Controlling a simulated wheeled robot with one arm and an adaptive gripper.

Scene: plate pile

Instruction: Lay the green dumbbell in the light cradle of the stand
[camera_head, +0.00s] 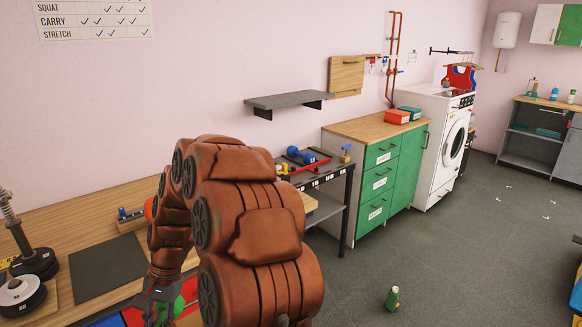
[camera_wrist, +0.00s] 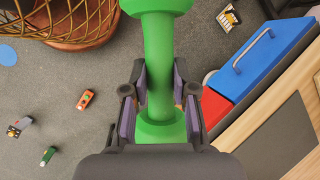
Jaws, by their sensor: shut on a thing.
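The green dumbbell (camera_wrist: 158,50) runs upright through the middle of the wrist view, its far head cut by the top edge. My gripper (camera_wrist: 160,100) is shut on its handle, a finger on each side near the lower head. In the head view my arm hides most of the gripper, and a green patch of the dumbbell (camera_head: 172,310) shows at the bottom. A dark stand (camera_head: 345,190) with a labelled front edge is beyond my arm; a blue dumbbell (camera_head: 300,155) and red bars are on it. I cannot tell which cradle is the light one.
A wooden bench (camera_head: 60,215) carries weight plates (camera_head: 35,262) and a dark mat (camera_head: 95,268). A green drawer cabinet (camera_head: 380,180) adjoins the stand. A green bottle (camera_head: 392,298) is on the floor.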

